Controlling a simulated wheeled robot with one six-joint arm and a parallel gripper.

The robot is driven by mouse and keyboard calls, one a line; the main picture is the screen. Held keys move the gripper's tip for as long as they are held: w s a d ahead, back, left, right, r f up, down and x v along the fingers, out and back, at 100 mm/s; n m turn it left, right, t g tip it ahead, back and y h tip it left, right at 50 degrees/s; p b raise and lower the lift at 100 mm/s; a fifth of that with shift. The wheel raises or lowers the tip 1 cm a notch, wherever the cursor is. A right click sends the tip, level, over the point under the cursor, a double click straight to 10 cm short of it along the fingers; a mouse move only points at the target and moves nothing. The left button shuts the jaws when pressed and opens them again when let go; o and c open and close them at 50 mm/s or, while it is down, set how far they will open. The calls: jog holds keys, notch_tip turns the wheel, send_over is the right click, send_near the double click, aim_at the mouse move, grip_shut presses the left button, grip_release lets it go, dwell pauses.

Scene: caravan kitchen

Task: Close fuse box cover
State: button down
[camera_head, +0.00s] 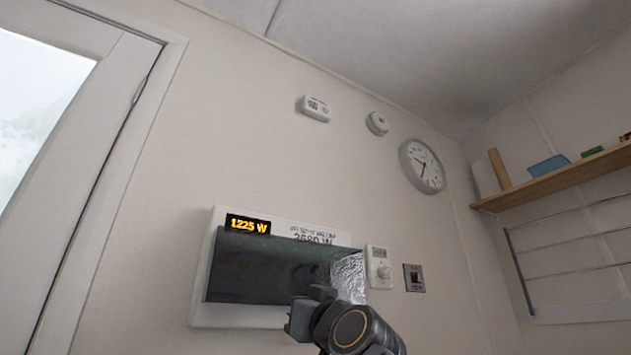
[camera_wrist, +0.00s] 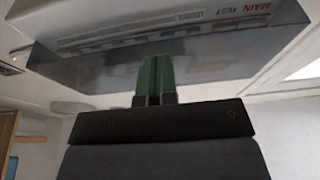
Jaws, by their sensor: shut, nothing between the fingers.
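The white fuse box (camera_head: 203,290) is on the wall in the lower middle of the head view. Its dark, see-through cover (camera_head: 270,270) stands out from the box, with its right end reaching past the box edge. In the wrist view the grey cover (camera_wrist: 90,72) spans the upper part, below a row of breakers (camera_wrist: 165,38) and a red MAIN label. My gripper (camera_head: 318,293) is at the cover's lower right corner in the head view. Its green fingers (camera_wrist: 155,64) are shut and empty, at the cover's near edge; I cannot tell whether they touch.
A lit 1225 W display (camera_head: 248,225) shows at the box's top left. A thermostat (camera_head: 380,268) and a small dark switch (camera_head: 414,278) are to its right. A wooden shelf (camera_head: 560,178) and a rail rack are farther right. A door (camera_head: 95,170) is at left.

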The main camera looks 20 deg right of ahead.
jog(key=shift+w+a+f, duration=0.15)
jog(key=shift+w+f, duration=0.2)
jog(key=shift+w, duration=0.05)
dwell(0.4)
jog(key=shift+f, duration=0.1)
